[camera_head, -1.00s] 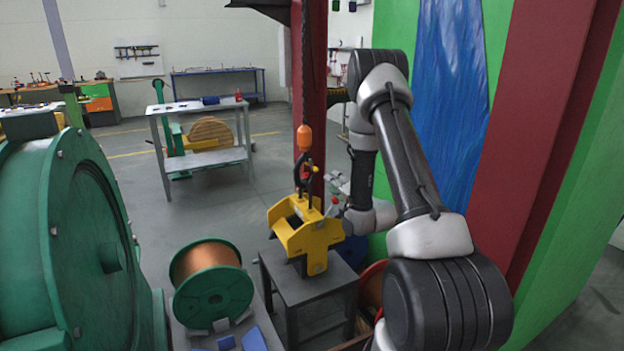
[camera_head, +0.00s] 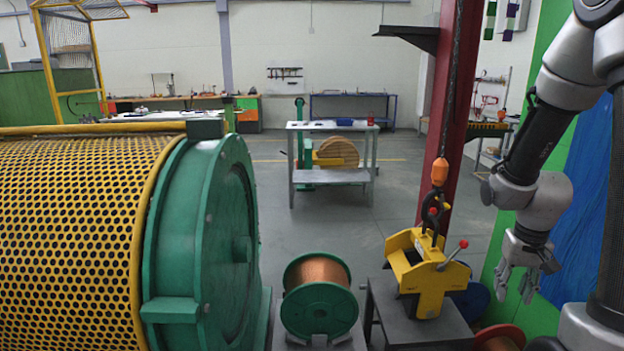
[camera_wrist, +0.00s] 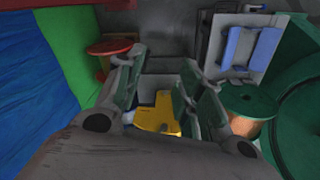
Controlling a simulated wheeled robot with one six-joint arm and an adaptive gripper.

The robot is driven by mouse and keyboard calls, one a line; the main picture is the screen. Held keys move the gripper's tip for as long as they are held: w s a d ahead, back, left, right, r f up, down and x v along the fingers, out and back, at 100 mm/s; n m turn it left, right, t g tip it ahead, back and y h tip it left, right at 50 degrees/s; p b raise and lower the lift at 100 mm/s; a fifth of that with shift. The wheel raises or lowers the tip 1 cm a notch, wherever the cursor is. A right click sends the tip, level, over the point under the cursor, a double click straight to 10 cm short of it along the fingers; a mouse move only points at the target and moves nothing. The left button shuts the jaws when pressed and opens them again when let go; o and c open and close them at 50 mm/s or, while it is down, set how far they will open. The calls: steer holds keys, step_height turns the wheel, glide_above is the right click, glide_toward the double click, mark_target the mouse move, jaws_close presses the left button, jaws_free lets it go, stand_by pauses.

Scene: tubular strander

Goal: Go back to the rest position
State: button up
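My gripper (camera_head: 522,270) hangs at the right in the head view, pointing down, with its fingers apart and nothing between them. It is to the right of the yellow lifting device (camera_head: 428,272), apart from it. In the wrist view my gripper's fingers (camera_wrist: 163,85) are spread, and the yellow device (camera_wrist: 158,115) shows below and beyond them. The yellow device sits on a dark stand (camera_head: 385,305), under a hook with an orange block (camera_head: 439,171) on a chain.
A copper spool with green flanges (camera_head: 320,308) stands left of the yellow device. A green drum with yellow mesh guard (camera_head: 90,230) fills the left. A red column (camera_head: 455,90) stands behind the device. A grey table (camera_head: 333,177) is farther back, with open floor around it.

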steer(key=s+a+r+n+t, duration=0.1)
steer(key=s+a+r, duration=0.2)
steer(key=r, duration=0.4)
steer(key=s+a+r+n+t, duration=0.1)
steer(key=s+a+r, duration=0.2)
steer(key=s+r, duration=0.2)
steer(key=s+a+r+n+t, duration=0.1)
steer(key=s+a+r+t, duration=0.1)
steer(key=s+r, duration=0.3)
step_height(320, 180, up, 4)
steer(key=shift+a+f+y, duration=0.1)
steer(key=shift+a+y, duration=0.2)
steer(key=shift+a, duration=0.2)
